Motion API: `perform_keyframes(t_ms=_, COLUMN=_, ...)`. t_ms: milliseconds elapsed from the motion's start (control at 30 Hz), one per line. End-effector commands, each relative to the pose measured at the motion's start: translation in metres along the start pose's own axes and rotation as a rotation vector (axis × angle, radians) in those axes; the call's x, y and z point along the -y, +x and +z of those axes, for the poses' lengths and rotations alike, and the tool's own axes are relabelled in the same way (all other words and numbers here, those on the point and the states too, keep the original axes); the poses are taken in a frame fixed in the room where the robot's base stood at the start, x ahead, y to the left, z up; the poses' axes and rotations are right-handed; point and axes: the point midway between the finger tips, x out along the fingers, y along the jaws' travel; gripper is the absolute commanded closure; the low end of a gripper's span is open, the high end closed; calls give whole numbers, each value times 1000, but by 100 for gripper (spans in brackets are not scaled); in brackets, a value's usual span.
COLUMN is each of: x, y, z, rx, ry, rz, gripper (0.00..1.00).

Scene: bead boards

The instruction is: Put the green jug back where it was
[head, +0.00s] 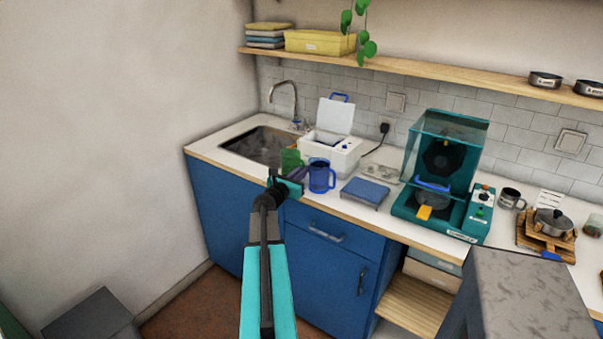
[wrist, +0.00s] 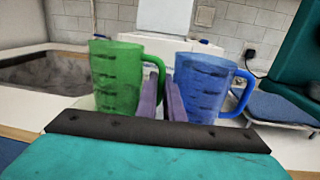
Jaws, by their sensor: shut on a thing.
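The green jug (head: 291,159) is at the counter's front part, by the sink; its lower part is hidden behind my gripper in the head view. In the wrist view the green jug (wrist: 117,76) is upright, just left of my fingers, with its handle running between them. My gripper (head: 297,174) has purple fingers, shut on that handle in the wrist view (wrist: 162,90). I cannot tell whether the jug's base touches the counter. A blue jug (head: 321,176) stands upright close on the right, its handle to the right; it also shows in the wrist view (wrist: 200,85).
The sink (head: 262,147) lies to the left. A white machine with a raised lid (head: 335,117) stands behind the jugs. A blue scale-like slab (head: 365,192) and a teal machine (head: 437,212) are to the right. The bare counter (head: 222,158) shows left of the sink's front.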

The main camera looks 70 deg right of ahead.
Motion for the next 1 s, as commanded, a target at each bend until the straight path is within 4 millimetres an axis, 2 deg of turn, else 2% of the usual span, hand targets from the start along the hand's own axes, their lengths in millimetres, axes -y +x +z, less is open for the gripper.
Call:
perform_keyframes(t_ms=300, x=0, y=0, z=-2, rx=1, ry=0, rz=0, gripper=100)
perform_keyframes(t_ms=333, x=0, y=0, z=-1, rx=0, ry=0, rz=0, gripper=87)
perform_keyframes(t_ms=400, x=0, y=0, z=-1, rx=0, ry=0, rz=0, gripper=76)
perform_keyframes(t_ms=433, x=0, y=0, z=-1, rx=0, ry=-1, rz=0, gripper=74)
perform_keyframes(t_ms=833, x=0, y=0, z=-4, rx=0, ry=-1, rz=0, gripper=74)
perform_keyframes(t_ms=1000, x=0, y=-13, z=-5, rx=0, ry=0, rz=2, gripper=74)
